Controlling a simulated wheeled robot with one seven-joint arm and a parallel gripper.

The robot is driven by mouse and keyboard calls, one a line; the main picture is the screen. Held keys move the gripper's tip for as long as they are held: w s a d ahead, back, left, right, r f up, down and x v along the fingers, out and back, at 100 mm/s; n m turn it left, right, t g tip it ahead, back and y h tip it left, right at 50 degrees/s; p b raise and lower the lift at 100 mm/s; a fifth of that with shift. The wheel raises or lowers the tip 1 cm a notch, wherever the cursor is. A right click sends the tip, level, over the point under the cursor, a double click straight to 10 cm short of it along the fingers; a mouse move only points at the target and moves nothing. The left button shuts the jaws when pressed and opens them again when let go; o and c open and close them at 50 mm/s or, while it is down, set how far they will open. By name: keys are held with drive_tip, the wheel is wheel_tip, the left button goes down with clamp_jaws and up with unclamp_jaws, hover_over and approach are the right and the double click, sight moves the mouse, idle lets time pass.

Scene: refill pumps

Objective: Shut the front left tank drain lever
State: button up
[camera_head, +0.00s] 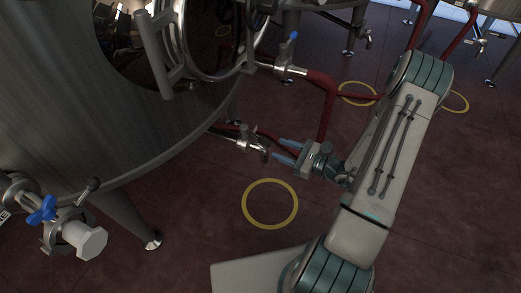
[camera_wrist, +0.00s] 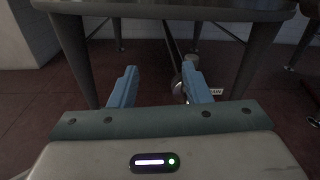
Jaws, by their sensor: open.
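The steel drain pipe with its valve and downturned spout (camera_head: 250,144) sticks out low from under the large steel tank (camera_head: 90,130) in the head view. The lever is too small there for its position to be told. My gripper (camera_head: 280,150) is just right of the spout, its blue fingers apart and pointing at it, with nothing between them. In the wrist view the open fingers (camera_wrist: 158,70) reach toward the tank's underside. A thin pipe (camera_wrist: 171,42) runs to a metal fitting (camera_wrist: 177,88), partly hidden by the right finger.
A blue-handled valve (camera_head: 290,58) with a red hose (camera_head: 328,105) is above and behind my gripper. Another valve with a blue knob (camera_head: 42,210) is at lower left. Tank legs (camera_head: 130,218) stand nearby. A yellow floor ring (camera_head: 270,226) lies on open floor below.

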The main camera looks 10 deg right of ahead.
sight(260, 138)
drive_tip(key=w+d+f+m+t+h+b, duration=0.1)
drive_tip(key=d+f+m+t+h+b, duration=0.2)
drive_tip(key=f, duration=0.4)
drive_tip(key=shift+m, duration=0.5)
drive_tip(key=b+x, duration=0.1)
drive_tip(key=x, duration=1.2)
drive_tip(key=shift+w+a+r, duration=0.1)
drive_tip(key=shift+a+r, duration=0.05)
drive_tip(key=shift+a, duration=0.1)
clamp_jaws()
